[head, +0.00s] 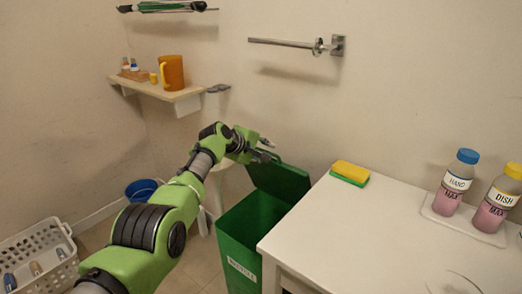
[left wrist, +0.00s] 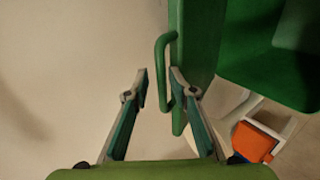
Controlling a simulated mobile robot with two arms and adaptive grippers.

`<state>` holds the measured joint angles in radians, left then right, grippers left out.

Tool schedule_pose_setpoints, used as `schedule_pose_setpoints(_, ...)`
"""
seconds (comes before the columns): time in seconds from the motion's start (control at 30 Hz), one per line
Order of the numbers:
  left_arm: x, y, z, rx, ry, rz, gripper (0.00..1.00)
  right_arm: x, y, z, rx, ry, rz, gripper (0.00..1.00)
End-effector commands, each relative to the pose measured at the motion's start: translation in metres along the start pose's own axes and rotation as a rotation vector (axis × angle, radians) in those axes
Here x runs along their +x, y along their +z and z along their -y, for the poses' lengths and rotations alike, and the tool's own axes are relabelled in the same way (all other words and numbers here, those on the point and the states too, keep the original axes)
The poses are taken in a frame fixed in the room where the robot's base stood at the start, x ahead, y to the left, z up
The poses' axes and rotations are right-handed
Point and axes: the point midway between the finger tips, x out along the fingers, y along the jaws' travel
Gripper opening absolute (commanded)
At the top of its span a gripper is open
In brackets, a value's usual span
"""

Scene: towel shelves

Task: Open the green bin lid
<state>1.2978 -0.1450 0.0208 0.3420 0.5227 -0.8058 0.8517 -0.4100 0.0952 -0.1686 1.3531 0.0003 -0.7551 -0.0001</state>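The green bin (head: 238,252) stands on the floor left of the white table, with a label on its front. Its green lid (head: 280,180) is raised and tilted back, and the bin's mouth shows. My left gripper (head: 267,148) is at the upper edge of the lid. In the left wrist view, the left gripper (left wrist: 159,76) has its fingers apart. The lid's green handle (left wrist: 161,75) shows between and just ahead of the fingertips; I cannot tell whether they touch it. The lid (left wrist: 190,55) stands edge-on beside the right finger. My right gripper is not in view.
The white table (head: 370,235) is close at the right, with a yellow-green sponge (head: 350,173) and two soap bottles (head: 457,182) on it. A wall shelf (head: 160,90) holds an orange mug (head: 172,73). A white basket (head: 38,258) and blue bucket (head: 141,190) stand left.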

Motion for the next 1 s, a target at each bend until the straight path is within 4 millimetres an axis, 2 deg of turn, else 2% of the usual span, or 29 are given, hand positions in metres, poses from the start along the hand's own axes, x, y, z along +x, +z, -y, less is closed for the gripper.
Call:
schedule_pose_setpoints(0.17,-0.004,0.001,0.001,0.001,-0.001,0.003,0.24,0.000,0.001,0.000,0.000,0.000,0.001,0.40)
schedule_pose_setpoints(0.47,-0.025,0.001,0.002,0.001,-0.001,-0.001,0.24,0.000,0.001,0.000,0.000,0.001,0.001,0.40)
schedule_pose_setpoints(0.67,-0.048,0.000,0.001,0.001,0.001,-0.001,0.24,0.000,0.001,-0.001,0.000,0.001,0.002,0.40)
schedule_pose_setpoints(1.0,-0.097,-0.001,0.000,0.000,0.002,-0.004,0.24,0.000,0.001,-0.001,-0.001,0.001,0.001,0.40)
